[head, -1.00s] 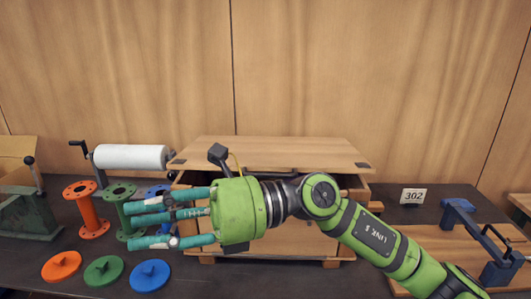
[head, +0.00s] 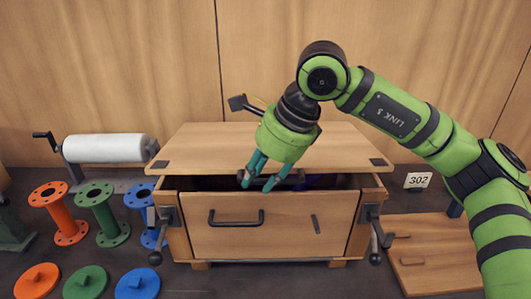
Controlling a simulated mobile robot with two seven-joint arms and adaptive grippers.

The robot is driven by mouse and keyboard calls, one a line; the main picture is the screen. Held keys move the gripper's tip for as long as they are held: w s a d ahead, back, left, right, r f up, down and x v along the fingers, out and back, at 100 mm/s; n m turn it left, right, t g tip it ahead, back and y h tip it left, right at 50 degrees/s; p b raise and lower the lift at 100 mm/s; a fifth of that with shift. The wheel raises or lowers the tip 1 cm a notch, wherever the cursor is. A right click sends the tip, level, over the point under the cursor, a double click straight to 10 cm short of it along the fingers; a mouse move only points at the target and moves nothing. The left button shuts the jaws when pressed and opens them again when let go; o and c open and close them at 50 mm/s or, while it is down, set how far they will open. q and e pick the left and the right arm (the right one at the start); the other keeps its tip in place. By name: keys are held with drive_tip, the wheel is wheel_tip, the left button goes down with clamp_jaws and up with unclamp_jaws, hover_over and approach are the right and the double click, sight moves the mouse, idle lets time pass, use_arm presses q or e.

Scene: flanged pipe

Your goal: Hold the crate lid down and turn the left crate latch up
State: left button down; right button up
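The wooden crate (head: 285,240) stands in the middle of the bench. Its lid (head: 205,155) lies over the top, with a dark gap under its front edge. The left crate latch (head: 168,215) is on the crate's left front corner, its lever hanging down to a dark knob (head: 155,258). A matching right latch (head: 371,215) also hangs down. My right gripper (head: 262,185) points down at the middle of the lid's front edge, its teal fingers apart, beside a dark handle there. Whether the fingertips touch the lid or handle is unclear. My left gripper is not in view.
Orange (head: 60,212), green (head: 103,215) and blue (head: 147,215) flanged pipes stand left of the crate, the blue one close to the left latch. Matching discs lie in front of them. A white roll (head: 105,148) is behind. A wooden board (head: 435,260) lies to the right.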

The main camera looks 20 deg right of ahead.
sight(255, 181)
drive_tip(key=shift+w+p+x, duration=0.25)
drive_tip(key=shift+p+x, duration=0.05)
drive_tip(key=shift+x, duration=0.85)
drive_tip(key=shift+w+a+f, duration=0.1)
drive_tip(key=shift+a+f, duration=0.05)
drive_tip(key=shift+f, duration=0.2)
clamp_jaws()
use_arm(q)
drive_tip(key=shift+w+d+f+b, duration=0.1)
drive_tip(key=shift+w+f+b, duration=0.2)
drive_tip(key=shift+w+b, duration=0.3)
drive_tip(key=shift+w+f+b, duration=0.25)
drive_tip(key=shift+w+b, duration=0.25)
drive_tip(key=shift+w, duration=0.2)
use_arm(e)
drive_tip(key=shift+f, duration=0.75)
